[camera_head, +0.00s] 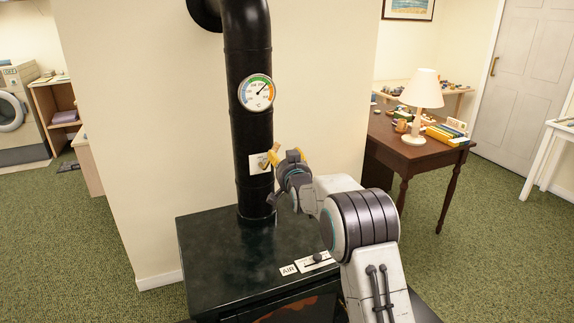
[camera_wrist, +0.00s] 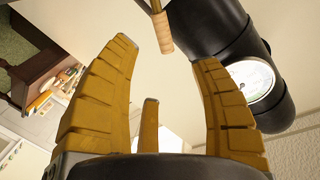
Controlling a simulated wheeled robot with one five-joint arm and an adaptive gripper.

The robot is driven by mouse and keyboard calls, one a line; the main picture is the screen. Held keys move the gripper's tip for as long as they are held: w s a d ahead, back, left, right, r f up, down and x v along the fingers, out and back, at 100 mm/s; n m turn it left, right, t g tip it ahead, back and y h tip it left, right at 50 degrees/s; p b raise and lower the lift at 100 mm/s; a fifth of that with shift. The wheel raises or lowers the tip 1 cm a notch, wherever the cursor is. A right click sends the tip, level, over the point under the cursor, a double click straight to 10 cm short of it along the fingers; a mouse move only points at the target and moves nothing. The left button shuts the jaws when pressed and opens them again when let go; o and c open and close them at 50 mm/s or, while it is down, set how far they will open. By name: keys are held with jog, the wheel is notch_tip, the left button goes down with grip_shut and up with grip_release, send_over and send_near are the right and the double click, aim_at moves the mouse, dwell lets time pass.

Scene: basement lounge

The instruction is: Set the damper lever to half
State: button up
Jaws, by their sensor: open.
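The damper lever shows in the wrist view as a thin metal rod with a wooden handle (camera_wrist: 163,34). It projects in front of the black stove pipe (camera_wrist: 207,25). In the head view a white plate (camera_head: 257,167) sits on the pipe (camera_head: 252,140) behind my gripper, which partly covers the lever and any markings; its setting cannot be read. My gripper (camera_head: 284,153) is open beside the plate. In the wrist view its yellow fingers (camera_wrist: 168,52) stand wide apart. The handle lies near the gap between their tips, with no clear contact.
A round gauge (camera_head: 257,92) is on the pipe above the plate. The black stove top (camera_head: 215,250) lies below my arm, with an air slider (camera_head: 315,261) at its front. A wooden table (camera_head: 390,137) with a lamp (camera_head: 421,95) stands at right.

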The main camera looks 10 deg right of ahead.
jog(key=shift+s+r, duration=0.15)
jog(key=shift+s, duration=1.4)
jog(key=shift+c, duration=0.3)
